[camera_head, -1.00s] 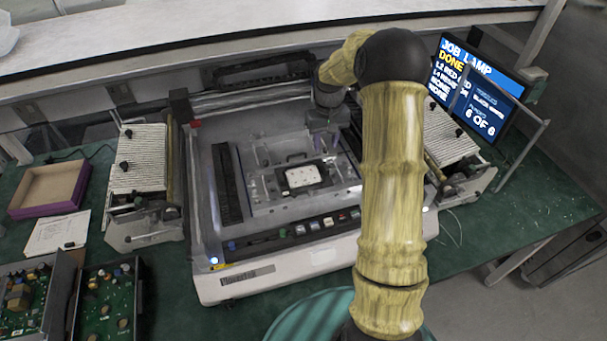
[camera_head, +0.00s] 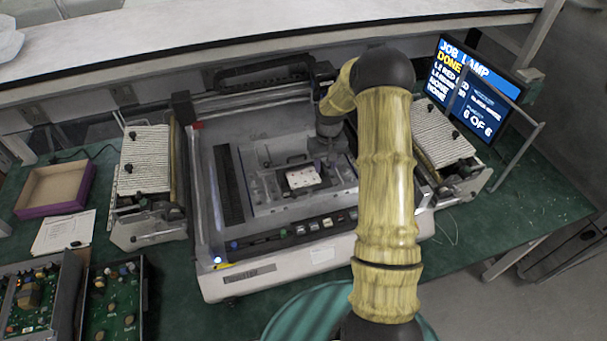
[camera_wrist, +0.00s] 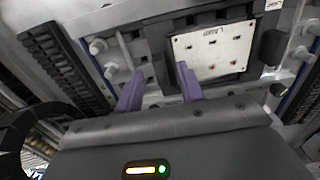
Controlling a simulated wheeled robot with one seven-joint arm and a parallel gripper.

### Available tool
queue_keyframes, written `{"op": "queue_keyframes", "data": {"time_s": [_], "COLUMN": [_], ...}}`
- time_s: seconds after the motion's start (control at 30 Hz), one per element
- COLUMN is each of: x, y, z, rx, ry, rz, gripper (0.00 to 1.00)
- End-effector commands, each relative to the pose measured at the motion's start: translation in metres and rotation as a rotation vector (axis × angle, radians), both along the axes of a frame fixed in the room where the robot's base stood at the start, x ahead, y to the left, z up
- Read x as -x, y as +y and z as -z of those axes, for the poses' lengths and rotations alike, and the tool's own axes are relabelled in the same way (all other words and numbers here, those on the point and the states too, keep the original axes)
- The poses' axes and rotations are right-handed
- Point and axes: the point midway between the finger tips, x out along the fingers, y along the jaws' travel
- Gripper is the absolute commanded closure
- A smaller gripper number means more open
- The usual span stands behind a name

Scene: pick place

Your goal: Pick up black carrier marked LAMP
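A white plate with small dark marks and lettering too small to read surely lies in a dark carrier (camera_wrist: 270,50) inside the open machine. In the head view the white plate (camera_head: 302,177) shows near the middle of the machine bed, with little of the carrier's dark edge visible. My gripper (camera_wrist: 160,84) has two purple fingers standing apart with nothing between them. They are close to the plate's left end in the wrist view, and I cannot tell whether they touch the carrier. In the head view my gripper (camera_head: 325,158) is just behind and right of the plate, its fingers hard to make out.
The machine's front panel with buttons (camera_head: 300,229) and its side rails surround the bed. Feeder racks (camera_head: 146,165) stand on both sides. A screen (camera_head: 470,85) reads JOB LAMP, DONE.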

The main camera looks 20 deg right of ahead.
Motion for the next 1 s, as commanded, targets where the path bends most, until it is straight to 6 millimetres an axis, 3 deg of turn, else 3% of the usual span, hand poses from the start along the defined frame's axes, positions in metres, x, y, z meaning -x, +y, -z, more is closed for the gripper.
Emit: {"op": "queue_keyframes", "data": {"time_s": [0.17,0.67,0.87,1.0], "x": [-0.0002,-0.0003,-0.0003,-0.0004], "y": [0.0005,0.0003,0.0003,0.0002], "z": [0.0132,0.0137,0.0137,0.0135], "rx": [0.0,0.0,0.0,0.0], "ry": [0.0,-0.001,-0.001,-0.001], "rz": [-0.001,-0.001,-0.001,-0.001], "gripper": [0.62,0.62,0.99,1.0]}}
